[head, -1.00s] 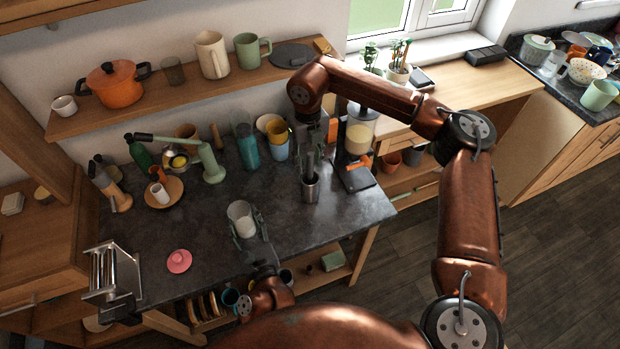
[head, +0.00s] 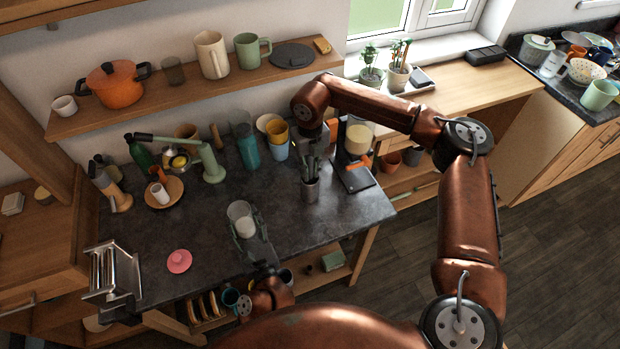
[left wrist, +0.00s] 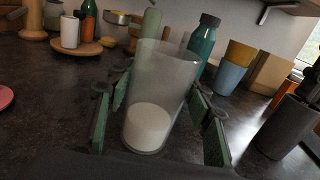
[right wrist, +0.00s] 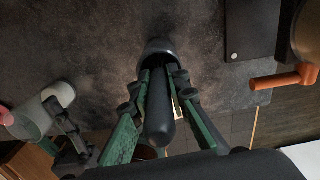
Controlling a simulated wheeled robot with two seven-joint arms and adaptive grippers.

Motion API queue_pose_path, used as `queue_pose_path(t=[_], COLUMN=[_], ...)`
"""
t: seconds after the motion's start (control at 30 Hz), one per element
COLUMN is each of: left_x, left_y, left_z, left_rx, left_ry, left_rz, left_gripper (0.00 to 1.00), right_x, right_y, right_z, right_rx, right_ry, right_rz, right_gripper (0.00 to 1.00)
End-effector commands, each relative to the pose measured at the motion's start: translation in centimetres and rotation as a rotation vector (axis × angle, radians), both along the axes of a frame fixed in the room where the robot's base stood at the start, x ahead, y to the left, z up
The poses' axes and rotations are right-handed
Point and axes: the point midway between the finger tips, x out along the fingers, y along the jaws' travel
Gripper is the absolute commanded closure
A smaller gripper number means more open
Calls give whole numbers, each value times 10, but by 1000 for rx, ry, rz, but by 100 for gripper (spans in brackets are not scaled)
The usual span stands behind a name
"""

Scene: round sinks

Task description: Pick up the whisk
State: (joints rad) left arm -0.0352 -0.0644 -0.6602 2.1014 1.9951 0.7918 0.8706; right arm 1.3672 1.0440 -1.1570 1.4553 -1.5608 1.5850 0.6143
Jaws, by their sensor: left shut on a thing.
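A dark handle (right wrist: 159,115) stands up from the grey utensil cup (head: 310,191) in the right wrist view; the cup hides its lower end, so I cannot confirm it is the whisk's. My right gripper (head: 311,165) points down just above the cup. Its green-padded fingers are open on either side of the handle, with gaps visible. The cup also shows in the left wrist view (left wrist: 284,128). My left gripper (head: 246,226) is shut on a clear glass (left wrist: 163,80) holding white liquid, upright at the counter.
A blender-like appliance (head: 357,140) stands close right of the cup. A teal bottle (head: 247,150) and stacked yellow and blue cups (head: 278,141) stand behind. A pink lid (head: 179,261) lies front left. The wooden shelf (head: 200,88) runs above the counter (head: 215,275).

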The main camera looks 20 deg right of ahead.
Motion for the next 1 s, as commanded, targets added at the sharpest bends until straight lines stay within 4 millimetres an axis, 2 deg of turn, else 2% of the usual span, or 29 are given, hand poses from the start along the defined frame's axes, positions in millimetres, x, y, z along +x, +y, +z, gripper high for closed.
queue_pose_path(t=[0.03,0.2,0.53,0.67,0.83,1.0], left_x=[-1,-1,-1,-1,-1,-1], left_y=[2,2,2,2,2,2], left_z=[-9,-9,-9,-9,-9,-9], left_rx=[3,3,3,3,3,3], left_ry=[17,17,16,16,16,16], left_rz=[5,5,5,5,4,4], left_gripper=[84,84,84,84,84,84], right_x=[0,0,0,1,2,1], right_y=[0,0,0,0,1,0], right_z=[-1,-1,0,7,37,83], right_rx=[0,0,0,1,1,0], right_ry=[0,0,0,-2,-5,-6], right_rz=[0,0,0,0,0,0], right_gripper=[90,100,100,100,100,100])
